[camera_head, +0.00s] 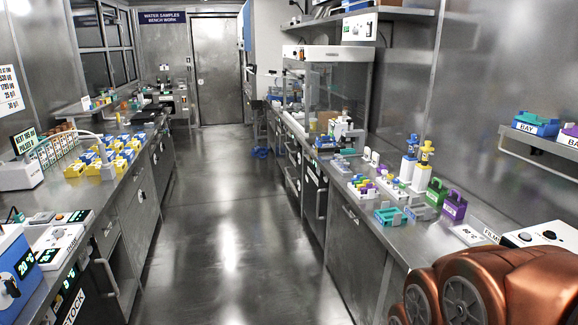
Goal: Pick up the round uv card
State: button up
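I cannot make out a round uv card for certain. Two small white rounded pieces (371,157) stand on the right bench (352,208), behind the coloured racks, but they are too small to identify. A flat white card-like piece (467,235) lies near the bench's front right part and looks rectangular. My gripper's fingers do not show in this view, so I cannot see whether it is open or shut.
The right bench also holds a microscope (347,135), yellow-and-blue bottles (409,158), a purple box (454,206) and a teal tray (389,216). The left bench carries yellow-and-blue blocks (104,162) and devices. The aisle floor (228,215) between them is clear up to the door (215,70).

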aim_at(367, 152)
jog(key=u, duration=0.05)
jog(key=i, duration=4.05)
jog(key=u, duration=0.15)
